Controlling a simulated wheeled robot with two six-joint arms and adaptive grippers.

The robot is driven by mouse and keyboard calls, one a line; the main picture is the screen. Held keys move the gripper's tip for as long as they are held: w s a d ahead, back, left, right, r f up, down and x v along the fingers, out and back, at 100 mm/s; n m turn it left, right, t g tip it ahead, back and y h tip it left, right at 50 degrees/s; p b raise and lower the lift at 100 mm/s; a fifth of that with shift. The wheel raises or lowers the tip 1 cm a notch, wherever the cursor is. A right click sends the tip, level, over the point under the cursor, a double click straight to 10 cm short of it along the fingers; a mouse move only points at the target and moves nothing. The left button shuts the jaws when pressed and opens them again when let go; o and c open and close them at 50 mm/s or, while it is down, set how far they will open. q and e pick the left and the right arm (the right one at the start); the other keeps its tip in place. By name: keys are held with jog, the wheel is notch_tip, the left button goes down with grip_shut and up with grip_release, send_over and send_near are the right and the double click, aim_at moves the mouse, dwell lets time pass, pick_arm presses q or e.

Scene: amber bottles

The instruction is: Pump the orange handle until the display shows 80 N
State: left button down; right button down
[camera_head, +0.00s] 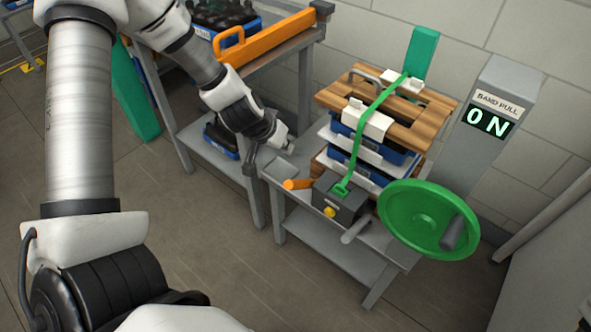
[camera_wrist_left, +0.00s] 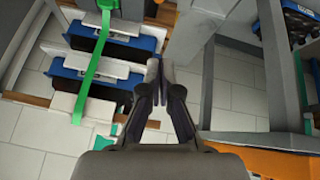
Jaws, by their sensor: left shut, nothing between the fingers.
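The orange handle (camera_head: 297,184) sticks out to the left of a dark grey tensioner box (camera_head: 340,203) on the grey bench. A green band (camera_head: 362,135) runs from this box up over the stacked crates. The display (camera_head: 487,122) on the grey post reads 0 N, under a "BAND PULL" label. My left gripper (camera_head: 289,150) is above and behind the orange handle, apart from it, near the bench's left side. In the left wrist view its fingers (camera_wrist_left: 160,68) are shut and empty, with the banded stack to their left. My right gripper is out of view.
A green handwheel (camera_head: 425,218) stands at the bench's front right. Wooden boards (camera_head: 430,115) top the blue crates (camera_head: 387,150). A second table (camera_head: 285,52) at the left carries a long orange bar (camera_head: 262,38). The floor in front is clear.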

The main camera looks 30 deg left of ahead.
pick_arm(q)
jog(key=b, duration=0.8)
send_over(302, 184)
jog(key=w+a, duration=0.2)
jog(key=f, duration=0.9)
jog(key=shift+a+f, duration=0.2)
jog(key=shift+s+d+f, duration=0.1)
jog(key=shift+s+f, duration=0.35)
jog(key=shift+s, duration=0.15)
jog(key=shift+s+d+f, duration=0.1)
jog(key=shift+s+f, duration=0.3)
jog(key=shift+s, duration=0.2)
jog(key=shift+f, duration=0.1)
